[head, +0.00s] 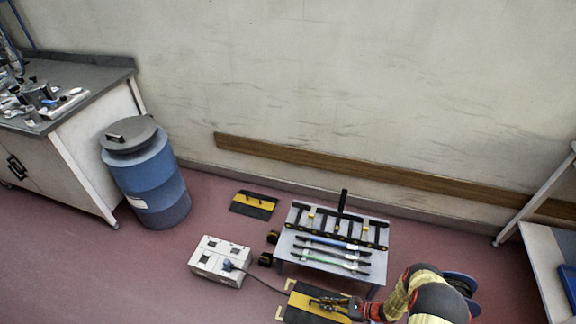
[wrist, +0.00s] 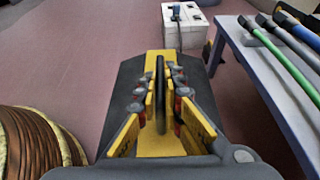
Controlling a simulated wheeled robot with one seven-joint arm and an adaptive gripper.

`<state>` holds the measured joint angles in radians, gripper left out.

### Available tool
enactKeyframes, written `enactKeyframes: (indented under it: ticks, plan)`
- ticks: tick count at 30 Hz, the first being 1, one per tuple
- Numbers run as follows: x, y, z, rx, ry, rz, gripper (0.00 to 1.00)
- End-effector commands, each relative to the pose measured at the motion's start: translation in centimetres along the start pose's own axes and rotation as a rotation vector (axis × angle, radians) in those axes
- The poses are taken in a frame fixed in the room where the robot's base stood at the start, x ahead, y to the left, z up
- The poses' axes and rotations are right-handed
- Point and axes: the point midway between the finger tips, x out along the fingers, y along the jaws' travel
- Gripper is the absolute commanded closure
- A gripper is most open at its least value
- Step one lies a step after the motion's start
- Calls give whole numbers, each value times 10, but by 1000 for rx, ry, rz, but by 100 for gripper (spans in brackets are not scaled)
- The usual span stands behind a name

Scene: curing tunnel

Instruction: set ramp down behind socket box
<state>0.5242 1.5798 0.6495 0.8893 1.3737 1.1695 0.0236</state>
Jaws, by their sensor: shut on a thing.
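The socket box (head: 218,262) is a pale box on the floor with dark sockets on top and a blue plug in it. It also shows at the top of the wrist view (wrist: 190,32). A black and yellow ramp (head: 305,311) is at the bottom of the head view, right of and nearer than the box. My gripper (head: 326,301) is shut on its upright handle; the wrist view shows the jaws (wrist: 161,108) on both sides of the handle. I cannot tell whether this ramp touches the floor. A second black and yellow ramp (head: 254,205) lies flat behind the box, near the wall.
A low grey table (head: 322,272) with several bars and tools stands right of the box. A dark cable (head: 262,281) runs from the plug toward the held ramp. Yellow corner marks (head: 280,312) show beside that ramp. A blue barrel (head: 150,185) stands left; floor between barrel and box is clear.

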Motion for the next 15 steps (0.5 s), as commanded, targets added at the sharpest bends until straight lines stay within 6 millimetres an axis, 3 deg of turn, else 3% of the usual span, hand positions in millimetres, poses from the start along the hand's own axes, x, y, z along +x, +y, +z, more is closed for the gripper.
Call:
enactKeyframes:
  ticks: [1, 6, 15]
  plan:
    - [-8, -14, 15, -2, 0, -8, 100]
    - [-28, -48, 56, 9, 6, -33, 100]
    - [-63, -94, 134, 28, 12, -75, 100]
